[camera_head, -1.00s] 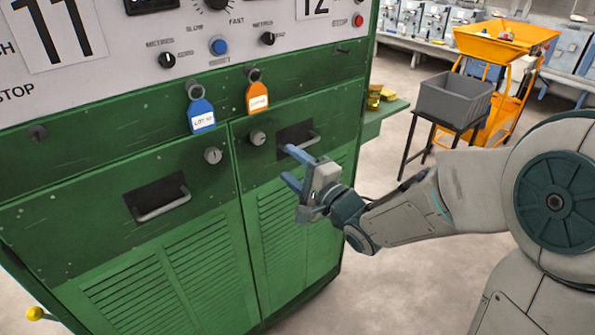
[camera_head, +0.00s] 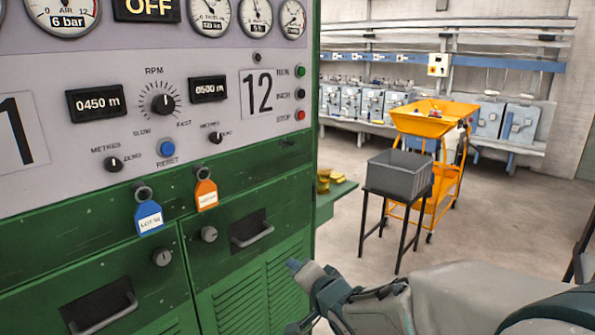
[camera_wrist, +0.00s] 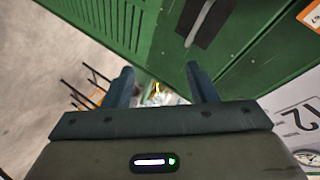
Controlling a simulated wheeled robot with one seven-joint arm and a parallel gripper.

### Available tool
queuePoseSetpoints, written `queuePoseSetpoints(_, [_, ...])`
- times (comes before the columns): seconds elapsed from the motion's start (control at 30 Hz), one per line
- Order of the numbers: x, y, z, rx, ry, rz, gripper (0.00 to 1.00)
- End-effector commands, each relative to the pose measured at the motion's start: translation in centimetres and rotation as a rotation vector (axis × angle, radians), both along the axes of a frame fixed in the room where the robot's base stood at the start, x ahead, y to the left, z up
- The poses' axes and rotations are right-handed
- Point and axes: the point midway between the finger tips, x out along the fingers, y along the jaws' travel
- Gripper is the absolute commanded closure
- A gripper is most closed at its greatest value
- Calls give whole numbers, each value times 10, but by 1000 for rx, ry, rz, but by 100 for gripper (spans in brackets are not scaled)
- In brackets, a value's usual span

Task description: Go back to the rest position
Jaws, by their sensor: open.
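My gripper (camera_wrist: 160,88) is open and empty in the wrist view, its two blue-grey fingers apart. The green machine's side fills the top of that view. In the head view my gripper (camera_head: 297,290) is at the bottom centre, partly cut off by the frame edge, in front of the green cabinet (camera_head: 270,285) and below its right door handle (camera_head: 252,236). It appears apart from the cabinet.
A blue tag (camera_head: 149,218) and an orange tag (camera_head: 206,195) hang on the cabinet front. A grey crate (camera_head: 400,175) on a black stand and an orange cart (camera_head: 432,120) stand to the right. A green side shelf (camera_head: 335,193) juts from the machine. Open floor (camera_head: 345,245) lies between.

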Motion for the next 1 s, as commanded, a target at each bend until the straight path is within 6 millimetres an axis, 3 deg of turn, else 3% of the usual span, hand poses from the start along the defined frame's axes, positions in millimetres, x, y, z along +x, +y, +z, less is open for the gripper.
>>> queuePoseSetpoints(0.17, [-22,-59,-8,-346,95,-64,48])
queuePoseSetpoints(0.3, [-55,-98,-15,-564,226,-49,48])
queuePoseSetpoints(0.43, [-95,-125,-19,-710,367,26,48])
queuePoseSetpoints(0.7, [-178,-144,-23,-834,592,305,48])
queuePoseSetpoints(0.83, [-199,-145,-23,-840,634,399,48])
queuePoseSetpoints(1.0, [-206,-144,-23,-843,646,436,48])
